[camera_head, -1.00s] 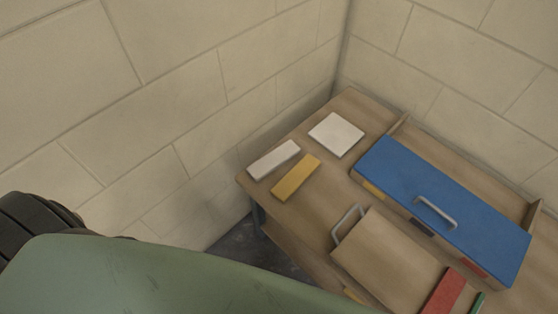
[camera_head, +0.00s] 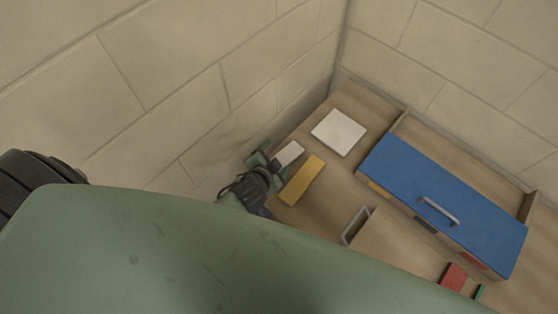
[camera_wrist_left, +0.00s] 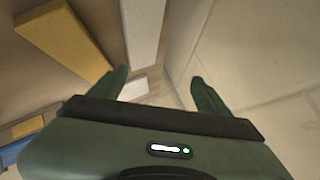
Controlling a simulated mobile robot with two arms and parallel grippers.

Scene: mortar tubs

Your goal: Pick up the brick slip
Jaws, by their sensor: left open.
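Several flat blocks lie on the wooden bench; I cannot tell by looks alone which is called the brick slip. A pale grey long block (camera_head: 289,152) lies at the bench's left edge, partly hidden by my left gripper (camera_head: 262,166). A yellow block (camera_head: 302,180) lies beside it on the right. My left gripper is open and empty at the pale block's near left end. In the left wrist view the pale block (camera_wrist_left: 144,30) and yellow block (camera_wrist_left: 66,38) lie beyond the open fingers (camera_wrist_left: 160,80). A red block (camera_head: 454,276) is at lower right. My right gripper is not in view.
A white square tile (camera_head: 338,132) lies behind the blocks. A blue lid with a handle (camera_head: 440,200) covers a compartment on the right. A metal handle (camera_head: 355,225) stands at the bench's front. Block walls (camera_head: 180,80) close in the left and back.

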